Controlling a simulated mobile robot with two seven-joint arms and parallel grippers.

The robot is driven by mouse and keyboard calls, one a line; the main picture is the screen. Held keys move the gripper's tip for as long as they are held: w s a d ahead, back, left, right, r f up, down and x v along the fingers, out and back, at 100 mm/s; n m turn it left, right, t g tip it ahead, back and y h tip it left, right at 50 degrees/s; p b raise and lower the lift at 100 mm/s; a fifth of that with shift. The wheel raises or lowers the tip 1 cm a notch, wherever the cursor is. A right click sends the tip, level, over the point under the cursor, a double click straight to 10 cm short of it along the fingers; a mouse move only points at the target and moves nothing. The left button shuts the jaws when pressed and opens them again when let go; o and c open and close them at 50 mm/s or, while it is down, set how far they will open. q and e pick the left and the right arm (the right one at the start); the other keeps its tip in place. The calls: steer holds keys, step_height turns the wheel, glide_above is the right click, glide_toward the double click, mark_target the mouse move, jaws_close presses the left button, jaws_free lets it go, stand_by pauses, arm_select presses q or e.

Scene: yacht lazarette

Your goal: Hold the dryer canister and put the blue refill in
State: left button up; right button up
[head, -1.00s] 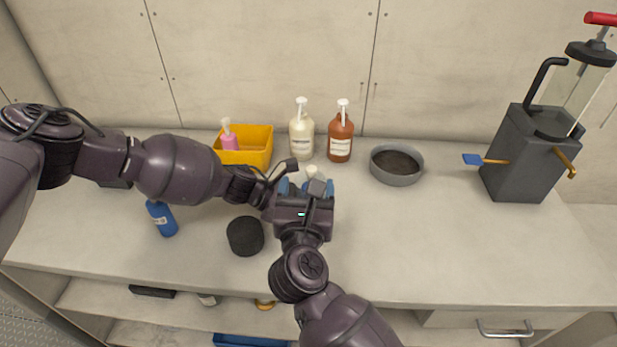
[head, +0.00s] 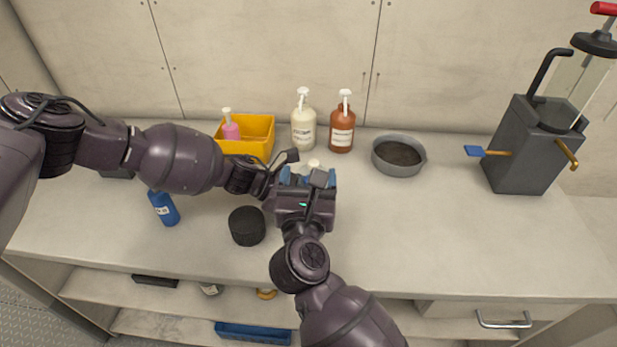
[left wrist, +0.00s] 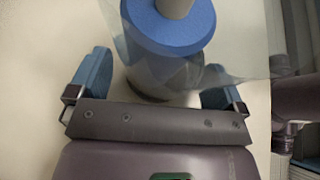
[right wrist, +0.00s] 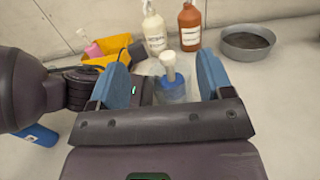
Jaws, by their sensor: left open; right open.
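The blue refill (right wrist: 172,84), a blue disc with a pale stem, stands upright near the back middle of the counter. In the left wrist view its blue top (left wrist: 172,35) sits over a clear, cylinder-like body. That body seems to be the dryer canister (left wrist: 165,78); how deep the refill sits in it I cannot tell. My left gripper (left wrist: 155,80) is open, with one finger on either side of the clear body. My right gripper (right wrist: 162,80) is open, with the refill showing between its fingers. In the head view my right gripper (head: 307,180) largely hides both objects.
Behind are a yellow bin (head: 262,133), cream bottle (head: 303,125), brown bottle (head: 341,128) and grey bowl (head: 398,155). A grey pump unit (head: 530,145) stands right.

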arm_select(q)
steer(key=v, duration=1.2)
steer(key=shift+s+f, duration=0.1)
